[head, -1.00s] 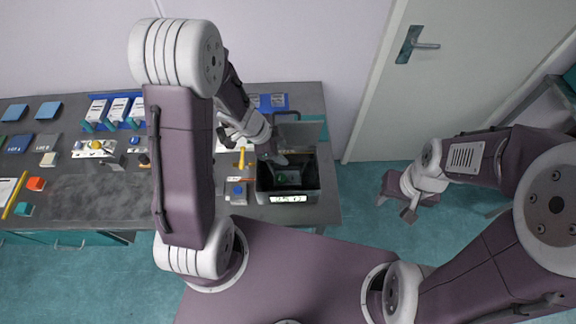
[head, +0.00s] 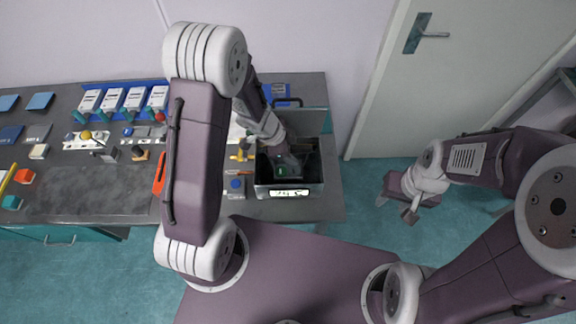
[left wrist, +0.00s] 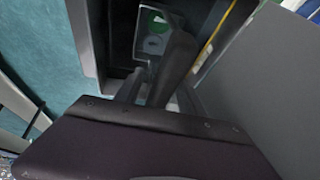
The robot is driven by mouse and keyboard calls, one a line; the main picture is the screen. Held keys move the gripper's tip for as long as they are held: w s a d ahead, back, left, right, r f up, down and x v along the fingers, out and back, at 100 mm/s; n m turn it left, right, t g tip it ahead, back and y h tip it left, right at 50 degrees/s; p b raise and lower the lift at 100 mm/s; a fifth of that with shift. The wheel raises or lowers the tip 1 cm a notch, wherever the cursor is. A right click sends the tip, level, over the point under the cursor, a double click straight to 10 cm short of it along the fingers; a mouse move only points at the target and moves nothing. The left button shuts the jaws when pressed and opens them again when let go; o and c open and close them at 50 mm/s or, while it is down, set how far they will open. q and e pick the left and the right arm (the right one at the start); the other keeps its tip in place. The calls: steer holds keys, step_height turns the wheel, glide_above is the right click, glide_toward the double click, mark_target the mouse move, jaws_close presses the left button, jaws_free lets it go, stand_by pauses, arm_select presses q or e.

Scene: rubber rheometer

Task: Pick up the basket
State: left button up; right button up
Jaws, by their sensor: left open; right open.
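The basket (head: 262,188) is a dark open box with a pale label on its front wall, standing at the right end of the counter. My left gripper (head: 286,168) points down at its opening and covers part of the inside. It is open, and its fingers are hard to make out against the dark interior. In the left wrist view a dark finger (left wrist: 175,65) shows beside a green round spot and dark walls; contact cannot be told. My right gripper (head: 397,200) is open and empty, over the floor to the right of the counter.
A blue rack with white boxes (head: 134,98), small tools and coloured blocks (head: 25,175) cover the counter (head: 90,188) to the left. A blue-topped item (head: 237,184) stands close left of the basket. A door (head: 460,80) is at the back right.

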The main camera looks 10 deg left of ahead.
arm_select(q)
steer(key=shift+s+d+f, duration=0.1)
steer(key=shift+f, duration=0.15)
stand_by(0.3)
jaws_close()
stand_by(1.3)
